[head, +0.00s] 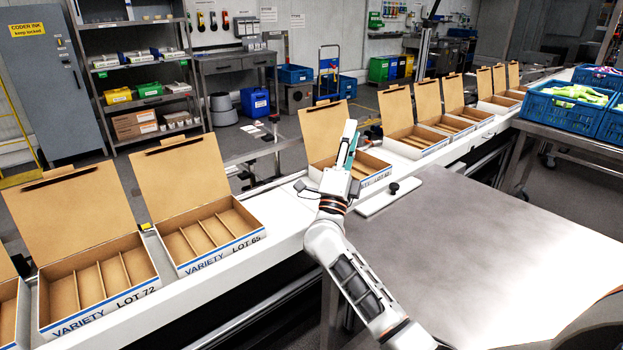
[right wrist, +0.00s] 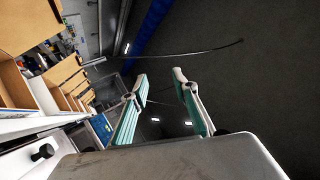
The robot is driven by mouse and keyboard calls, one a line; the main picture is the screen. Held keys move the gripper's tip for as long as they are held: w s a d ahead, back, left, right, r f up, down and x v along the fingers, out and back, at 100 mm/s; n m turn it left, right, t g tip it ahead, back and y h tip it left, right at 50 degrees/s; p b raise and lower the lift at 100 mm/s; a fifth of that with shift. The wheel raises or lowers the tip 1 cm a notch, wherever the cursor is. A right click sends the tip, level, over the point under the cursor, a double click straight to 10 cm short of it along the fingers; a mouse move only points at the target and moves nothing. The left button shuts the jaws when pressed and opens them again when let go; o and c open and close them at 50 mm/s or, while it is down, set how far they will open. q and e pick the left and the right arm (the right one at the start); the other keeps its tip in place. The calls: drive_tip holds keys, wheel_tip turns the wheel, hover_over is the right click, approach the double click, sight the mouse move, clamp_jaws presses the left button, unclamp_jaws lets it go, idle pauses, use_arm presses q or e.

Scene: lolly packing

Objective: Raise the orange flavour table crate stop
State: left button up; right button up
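No orange lollies and no clearly marked orange flavour table show in these views. I cannot identify its crate stop for certain. A black knob (head: 393,188) stands on a white plate (head: 392,199) between the box line and a steel table; a dark knob (right wrist: 43,152) also shows at the lower left in the right wrist view. My right gripper (head: 347,142) is raised in front of an open variety box (head: 371,169), left of the knob and apart from it. Its two teal-padded fingers are spread with nothing between them in the right wrist view (right wrist: 160,82). My left gripper is out of view.
Open cardboard boxes, such as the one marked LOT 65 (head: 215,237), stand along a white conveyor (head: 282,232). The steel table top (head: 480,250) is bare. Blue crates (head: 560,108) with green-wrapped items stand on a table at the right.

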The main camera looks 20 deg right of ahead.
drive_tip(key=s+a+f+n+t+y, duration=0.1)
drive_tip(key=a+f+n+t+y, duration=0.5)
drive_tip(key=a+n+y, duration=0.5)
drive_tip(key=shift+s+f+n+y, duration=0.2)
drive_tip(key=shift+f+n+y, duration=0.7)
drive_tip(key=shift+f+n, duration=0.45)
